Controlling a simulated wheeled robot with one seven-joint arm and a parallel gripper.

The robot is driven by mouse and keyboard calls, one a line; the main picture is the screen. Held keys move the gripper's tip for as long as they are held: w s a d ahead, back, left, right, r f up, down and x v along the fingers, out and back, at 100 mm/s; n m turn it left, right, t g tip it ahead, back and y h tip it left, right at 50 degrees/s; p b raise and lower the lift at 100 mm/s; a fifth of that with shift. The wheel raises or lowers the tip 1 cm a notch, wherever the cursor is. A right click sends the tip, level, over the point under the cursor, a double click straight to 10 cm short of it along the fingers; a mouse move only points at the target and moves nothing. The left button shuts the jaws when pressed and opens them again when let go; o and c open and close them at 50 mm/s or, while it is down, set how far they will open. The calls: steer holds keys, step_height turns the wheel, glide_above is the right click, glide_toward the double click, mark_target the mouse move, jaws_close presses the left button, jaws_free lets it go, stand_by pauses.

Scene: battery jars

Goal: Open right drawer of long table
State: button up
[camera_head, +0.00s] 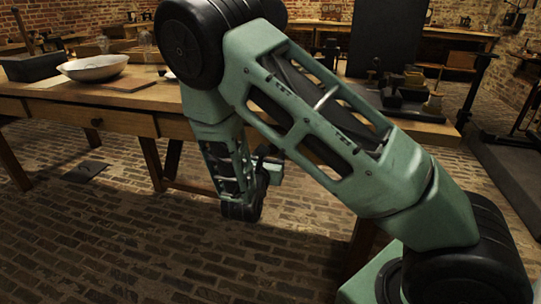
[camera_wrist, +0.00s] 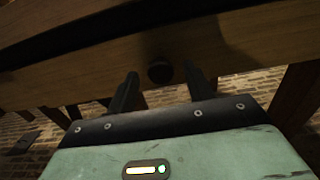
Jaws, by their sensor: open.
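The long wooden table (camera_head: 150,104) runs across the left and middle of the head view. My arm hides much of its right part there. In the wrist view, a wooden drawer front (camera_wrist: 90,65) crosses the top, with a dark round knob (camera_wrist: 159,73) on it. My gripper (camera_wrist: 160,76) is open, one finger to the left and one to the right of this knob. I cannot tell whether they touch it. In the head view my gripper (camera_head: 271,160) is partly hidden at the table's front. Whether this drawer is fully closed is unclear.
Another knob (camera_head: 96,122) is on the table front at the left. A white bowl (camera_head: 93,67) on a board and a dark box (camera_head: 32,66) stand on the tabletop. Dark items (camera_head: 400,92) stand at its right end. Brick floor (camera_head: 130,235) in front is clear.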

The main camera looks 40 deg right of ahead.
steer(key=shift+w+d, duration=0.25)
steer(key=shift+d, duration=0.05)
jaws_close()
steer(key=p+v, duration=0.9)
steer(key=v, duration=2.6)
steer(key=shift+s, duration=0.25)
steer(key=shift+a, duration=0.1)
jaws_free()
